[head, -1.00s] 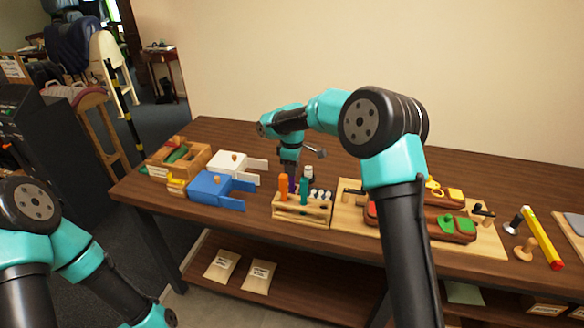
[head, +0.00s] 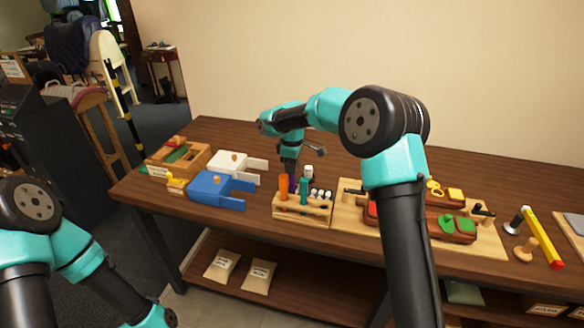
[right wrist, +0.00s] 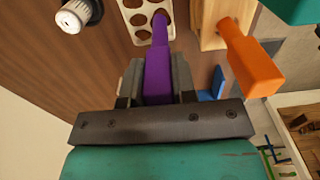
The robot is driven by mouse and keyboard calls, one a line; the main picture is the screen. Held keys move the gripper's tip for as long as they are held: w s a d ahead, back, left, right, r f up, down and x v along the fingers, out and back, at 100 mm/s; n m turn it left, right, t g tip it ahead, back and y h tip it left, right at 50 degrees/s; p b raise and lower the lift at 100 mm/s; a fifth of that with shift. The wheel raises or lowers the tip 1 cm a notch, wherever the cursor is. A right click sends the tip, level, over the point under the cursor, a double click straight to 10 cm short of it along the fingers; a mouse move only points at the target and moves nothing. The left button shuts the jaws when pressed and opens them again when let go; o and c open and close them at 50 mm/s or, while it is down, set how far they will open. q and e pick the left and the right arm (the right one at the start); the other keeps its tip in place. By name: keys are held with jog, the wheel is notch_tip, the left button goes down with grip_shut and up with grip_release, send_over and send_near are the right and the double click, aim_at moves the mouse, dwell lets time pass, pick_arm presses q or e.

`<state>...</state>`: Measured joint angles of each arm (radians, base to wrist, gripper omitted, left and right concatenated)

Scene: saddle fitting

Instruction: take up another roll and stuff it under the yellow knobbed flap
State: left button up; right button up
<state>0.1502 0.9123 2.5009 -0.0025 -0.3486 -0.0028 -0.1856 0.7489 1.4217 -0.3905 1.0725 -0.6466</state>
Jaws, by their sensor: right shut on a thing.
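My right gripper (right wrist: 157,85) is shut on a purple handle (right wrist: 158,65), with its fingers on both sides of it. The handle's far end points toward a white holed tray (right wrist: 130,17). In the head view the right gripper (head: 290,168) is over the wooden tool rack (head: 300,210), beside the orange handle (head: 284,187). A yellow knobbed piece (head: 434,187) sits on a brown block on the wooden board at right; I cannot tell if it is a flap. I cannot make out a roll for certain.
A blue box (head: 212,189) and a white box (head: 228,166) stand left of the rack. A wooden box (head: 165,160) is at the far left. A teal handle (head: 304,190) stands close to the gripper. A yellow bar (head: 541,238) lies at right. The back of the table is clear.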

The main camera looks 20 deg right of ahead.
jog(key=shift+r, duration=3.15)
